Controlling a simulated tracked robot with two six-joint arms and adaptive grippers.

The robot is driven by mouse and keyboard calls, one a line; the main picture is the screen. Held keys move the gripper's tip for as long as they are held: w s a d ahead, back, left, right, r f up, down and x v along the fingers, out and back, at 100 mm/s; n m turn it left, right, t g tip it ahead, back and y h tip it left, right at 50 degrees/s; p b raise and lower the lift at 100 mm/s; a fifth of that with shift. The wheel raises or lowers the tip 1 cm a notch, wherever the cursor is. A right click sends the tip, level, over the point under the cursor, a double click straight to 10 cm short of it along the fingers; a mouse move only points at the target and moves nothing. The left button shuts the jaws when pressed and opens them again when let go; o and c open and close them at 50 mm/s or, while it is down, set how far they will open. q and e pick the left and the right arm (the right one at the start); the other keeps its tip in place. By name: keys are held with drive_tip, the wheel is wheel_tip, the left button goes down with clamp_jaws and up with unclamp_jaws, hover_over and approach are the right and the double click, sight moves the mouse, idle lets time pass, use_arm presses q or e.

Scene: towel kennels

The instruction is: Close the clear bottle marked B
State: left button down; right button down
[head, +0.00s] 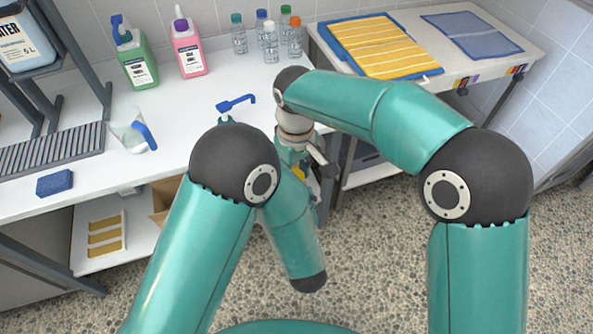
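Several small clear bottles stand upright at the back of the white bench: one with a teal cap (238,38), one with a blue cap (261,32), one with a green cap (285,30) and one with an orange cap (295,40). Another clear bottle (270,45) stands among them; its top is hard to make out. Their labels are too small to read, so I cannot tell which is B. My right gripper (318,167) points down near the bench's right edge, partly hidden by my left arm; its opening is unclear. I cannot make out my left gripper.
Green (136,58) and pink (188,45) bottles stand at the back.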

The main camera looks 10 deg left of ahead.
drive_tip(key=m, duration=0.4)
drive_tip(key=shift+w+m, duration=0.1)
drive_tip(key=shift+m, duration=0.2)
drive_tip(key=m, duration=0.6)
drive_tip(key=c, duration=0.7)
unclamp_jaws()
drive_tip(key=shift+o, duration=0.2)
wheel_tip(320, 180, up, 12)
drive_tip(key=shift+f, duration=0.1)
